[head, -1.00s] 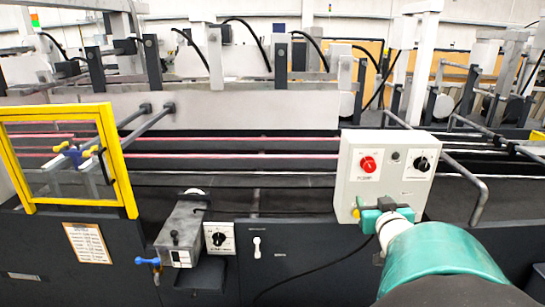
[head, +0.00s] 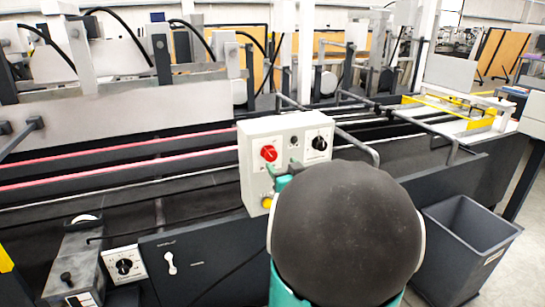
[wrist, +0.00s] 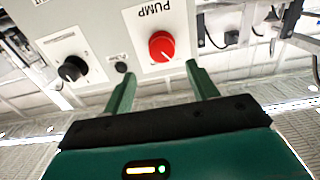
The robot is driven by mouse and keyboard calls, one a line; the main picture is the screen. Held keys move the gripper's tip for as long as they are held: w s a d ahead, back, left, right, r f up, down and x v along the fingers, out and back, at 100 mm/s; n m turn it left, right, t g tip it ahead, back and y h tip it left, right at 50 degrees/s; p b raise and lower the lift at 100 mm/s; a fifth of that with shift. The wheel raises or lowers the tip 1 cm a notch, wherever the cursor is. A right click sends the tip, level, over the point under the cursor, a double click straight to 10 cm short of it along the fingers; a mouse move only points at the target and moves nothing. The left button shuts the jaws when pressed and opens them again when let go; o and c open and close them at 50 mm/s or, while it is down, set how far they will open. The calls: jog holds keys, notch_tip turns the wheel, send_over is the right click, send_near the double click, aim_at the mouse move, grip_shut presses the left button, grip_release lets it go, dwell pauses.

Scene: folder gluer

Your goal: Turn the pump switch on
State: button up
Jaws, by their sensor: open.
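The pump switch (head: 268,153) is a red rotary knob on the front of a pale control box (head: 247,165). In the wrist view the red knob (wrist: 162,46) sits beside an upside-down "PUMP" label, its white pointer line slanting. My gripper (wrist: 160,69) is open and empty, its two green fingers spread on either side of the knob's line, tips just short of it. I see no contact. In the head view my gripper (head: 284,169) is just below and right of the red knob, and my arm hides the box's lower right part.
A black rotary knob (head: 319,143) is right of the red one, with a small dark button (head: 293,140) between them. A yellow knob (head: 267,202) is below. Another rotary switch (head: 124,266) is lower left. Metal rails and a grey bin (head: 468,240) stand to the right.

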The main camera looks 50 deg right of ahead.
aim_at(272, 155)
jog(key=x, duration=0.6)
jog(key=shift+w, duration=0.4)
jog(key=c, duration=1)
jog(key=shift+o, duration=0.2)
